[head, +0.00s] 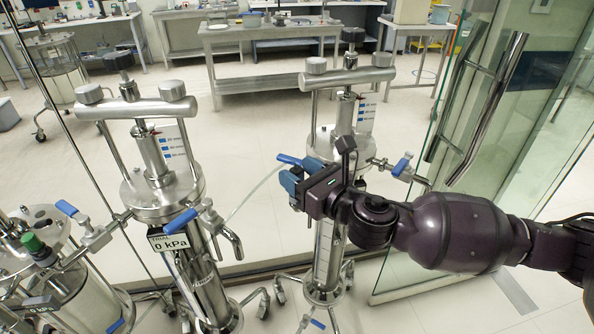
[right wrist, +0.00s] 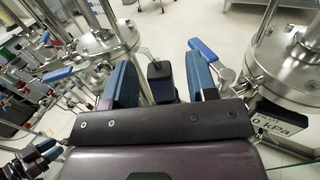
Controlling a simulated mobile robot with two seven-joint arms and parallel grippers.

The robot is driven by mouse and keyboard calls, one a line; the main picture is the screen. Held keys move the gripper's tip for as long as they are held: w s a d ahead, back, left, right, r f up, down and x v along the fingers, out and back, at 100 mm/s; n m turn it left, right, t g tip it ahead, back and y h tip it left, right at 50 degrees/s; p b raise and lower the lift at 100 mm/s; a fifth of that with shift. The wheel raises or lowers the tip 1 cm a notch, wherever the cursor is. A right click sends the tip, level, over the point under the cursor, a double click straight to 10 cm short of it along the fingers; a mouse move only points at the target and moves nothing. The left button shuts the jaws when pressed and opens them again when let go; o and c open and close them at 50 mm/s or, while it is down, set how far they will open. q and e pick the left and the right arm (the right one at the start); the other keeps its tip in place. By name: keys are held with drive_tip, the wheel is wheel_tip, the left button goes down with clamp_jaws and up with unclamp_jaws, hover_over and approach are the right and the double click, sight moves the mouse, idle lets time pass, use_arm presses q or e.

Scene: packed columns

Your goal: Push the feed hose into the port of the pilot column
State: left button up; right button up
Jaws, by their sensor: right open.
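My right gripper (head: 290,184) reaches in from the right and points left, between two steel columns. In the right wrist view its blue fingers (right wrist: 160,85) stand apart. A dark block (right wrist: 162,82) shows between them; I cannot tell whether it touches either finger. A thin pale hose (head: 253,192) rises from near the left column's valve to a blue piece (head: 289,160) by the gripper. The left column (head: 164,185) bears a 0 kPa display; the right column (head: 318,228) stands partly behind the gripper.
A blue-handled valve (head: 208,218) juts from the left column. Another valve (head: 402,166) is on the right column's far side. A glass door (head: 480,115) stands open at right. A dark jointed shape (right wrist: 32,160), perhaps my left arm, shows low left in the wrist view.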

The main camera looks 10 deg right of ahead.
drive_tip(key=b+v, duration=0.1)
drive_tip(key=v, duration=0.9)
drive_tip(key=shift+m, duration=0.3)
drive_tip(key=w+d+f+m+h, duration=0.2)
drive_tip(key=f+m, duration=0.4)
drive_tip(key=m, duration=0.9)
drive_tip(key=w+d+f+m+h, duration=0.15)
drive_tip(key=f+m, duration=0.55)
drive_tip(key=m, duration=0.7)
drive_tip(key=s+d+f+m+g+h, duration=0.2)
drive_tip(key=s+f+m, duration=0.3)
drive_tip(key=s+f, duration=0.3)
drive_tip(key=s+d+f+m+g+h, duration=0.1)
drive_tip(key=s+d+f+m+h, duration=0.2)
drive_tip(key=s+d+f+m, duration=0.2)
drive_tip(key=s+f+m, duration=0.1)
drive_tip(key=s+f, duration=0.2)
drive_tip(key=f, duration=0.2)
drive_tip(key=shift+d+f+g+h, duration=0.25)
drive_tip(key=shift+d+g+h, duration=0.05)
drive_tip(key=shift+g+h, duration=0.1)
